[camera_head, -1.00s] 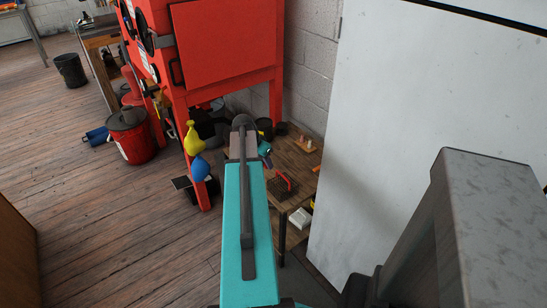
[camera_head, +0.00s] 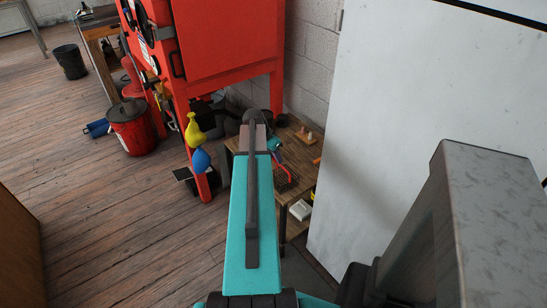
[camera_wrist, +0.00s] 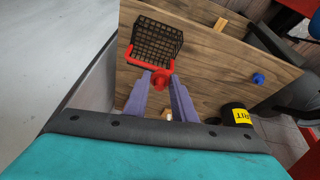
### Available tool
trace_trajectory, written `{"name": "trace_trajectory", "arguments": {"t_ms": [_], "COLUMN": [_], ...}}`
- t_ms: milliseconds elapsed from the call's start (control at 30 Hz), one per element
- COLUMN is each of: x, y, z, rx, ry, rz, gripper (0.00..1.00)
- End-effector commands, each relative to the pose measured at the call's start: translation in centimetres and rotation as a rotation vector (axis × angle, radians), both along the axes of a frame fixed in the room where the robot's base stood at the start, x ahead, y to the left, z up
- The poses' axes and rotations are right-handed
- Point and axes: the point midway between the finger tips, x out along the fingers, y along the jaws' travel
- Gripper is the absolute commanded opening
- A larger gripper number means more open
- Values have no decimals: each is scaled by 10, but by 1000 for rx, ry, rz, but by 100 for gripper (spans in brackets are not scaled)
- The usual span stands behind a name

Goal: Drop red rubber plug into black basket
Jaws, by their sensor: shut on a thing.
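In the wrist view, my gripper (camera_wrist: 160,86) shows two purple fingers shut on the red rubber plug (camera_wrist: 161,80) at their tips. The black basket (camera_wrist: 157,38) is a wire mesh basket with a red handle, on the wooden table just beyond the fingertips. The plug overlaps the near side of the red handle in this view; I cannot tell the height between them. In the head view, the basket (camera_head: 284,180) shows partly behind my arm, and the plug and fingertips are hidden.
The wooden table (camera_wrist: 205,60) also carries a blue knob-like piece (camera_wrist: 258,79) and a black can with a yellow label (camera_wrist: 235,114). A red cabinet (camera_head: 225,45) stands behind and a white panel (camera_head: 400,110) is on the right.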

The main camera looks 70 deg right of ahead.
Motion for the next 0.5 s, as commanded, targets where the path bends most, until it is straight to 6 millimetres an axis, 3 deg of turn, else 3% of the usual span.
{"name": "trace_trajectory", "arguments": {"t_ms": [500], "x": [0], "y": [0], "z": [-35], "rx": [0], "ry": [0], "rz": [0], "gripper": [3]}}
